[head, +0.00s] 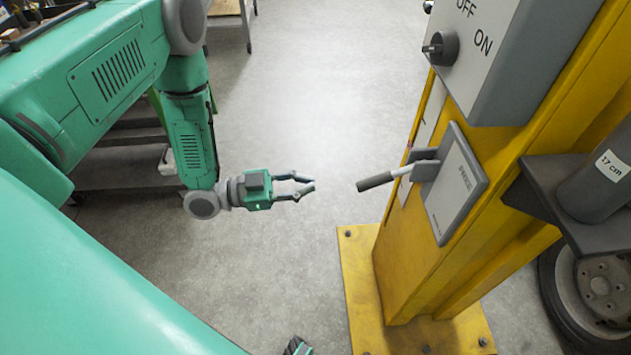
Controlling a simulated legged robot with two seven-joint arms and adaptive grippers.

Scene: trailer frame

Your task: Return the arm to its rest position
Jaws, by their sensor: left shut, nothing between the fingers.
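My left arm (193,140) is green and grey and comes in from the upper left, bent down at the elbow. My left gripper (308,184) points right at mid-picture, above the floor.
The yellow post (405,285) carries a grey ON/OFF switch box (520,60) and a lever plate (458,190). A bracket (560,205) holds a grey cylinder labelled 17 cm. A wheel (592,290) lies at lower right. Shelving (125,180) stands behind my arm. Grey floor (310,90) is clear.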

